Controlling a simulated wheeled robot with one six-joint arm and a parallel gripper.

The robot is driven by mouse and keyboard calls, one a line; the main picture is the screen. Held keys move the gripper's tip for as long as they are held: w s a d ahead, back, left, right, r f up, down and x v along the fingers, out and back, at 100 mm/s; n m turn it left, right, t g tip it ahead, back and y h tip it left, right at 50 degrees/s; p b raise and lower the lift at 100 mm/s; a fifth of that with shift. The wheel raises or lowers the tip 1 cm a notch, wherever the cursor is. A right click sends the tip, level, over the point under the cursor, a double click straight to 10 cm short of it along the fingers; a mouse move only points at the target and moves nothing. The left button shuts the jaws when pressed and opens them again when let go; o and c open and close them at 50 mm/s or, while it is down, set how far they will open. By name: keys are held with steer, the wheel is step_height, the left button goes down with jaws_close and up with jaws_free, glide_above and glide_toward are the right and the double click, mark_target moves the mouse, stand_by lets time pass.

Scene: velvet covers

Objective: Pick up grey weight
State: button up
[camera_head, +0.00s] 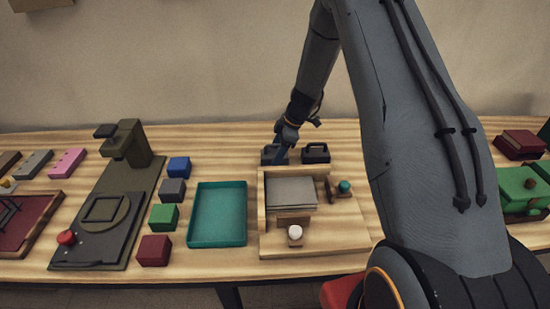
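A dark grey weight (268,158) sits on the table behind the wooden tray, left of a black weight (316,153) with a loop handle. My gripper (281,153) points down at the grey weight, with its fingers at or right over the top of it. The fingers hide part of the weight and its handle. The view is too small to tell whether the fingers are open or shut, or whether they touch it. The weight appears to rest on the table.
A wooden tray (262,243) with grey sheets stands just in front of the weights. Left are a teal tray (218,184), several small blocks and a dark press (125,190). Green (520,188) and dark red (520,144) boxes are at right. The wall is close behind the table.

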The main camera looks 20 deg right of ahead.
jaws_close()
steer(key=shift+w+r, duration=0.1)
